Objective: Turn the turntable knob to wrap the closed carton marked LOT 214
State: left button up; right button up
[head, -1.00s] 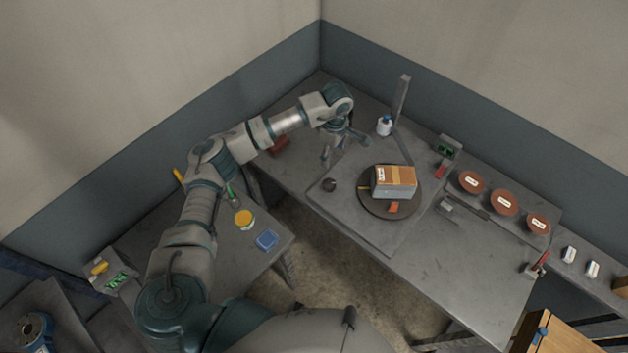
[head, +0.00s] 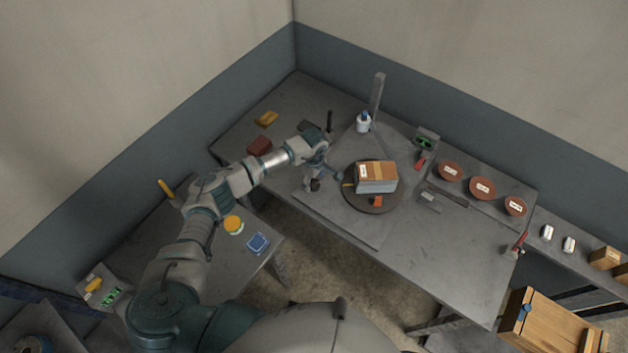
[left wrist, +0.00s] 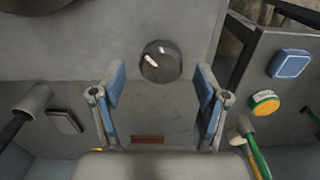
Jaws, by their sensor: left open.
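The carton (head: 376,178) sits on the round dark turntable (head: 374,207) on the grey bench. It has a brown top with a white label, too small to read, and grey sides. The dark round knob with a white pointer line (left wrist: 160,62) shows in the left wrist view, just beyond and between my left gripper's fingertips. In the head view the knob (head: 314,185) is partly hidden by the gripper. My left gripper (left wrist: 160,80) is open, its two blue-padded fingers apart with nothing between them; in the head view it hangs over the knob (head: 312,178). My right gripper is not in view.
A post (head: 377,97) and a white bottle (head: 363,123) stand behind the turntable. Several red-brown discs (head: 483,187) lie to the right. A side table holds a yellow-topped jar (head: 233,224) and a blue box (head: 258,243).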

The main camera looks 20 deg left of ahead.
pick_arm(q)
jog(key=shift+f, duration=0.85)
jog(key=c, duration=1.2)
jog(key=shift+o, duration=0.2)
jog(key=shift+n, duration=0.3)
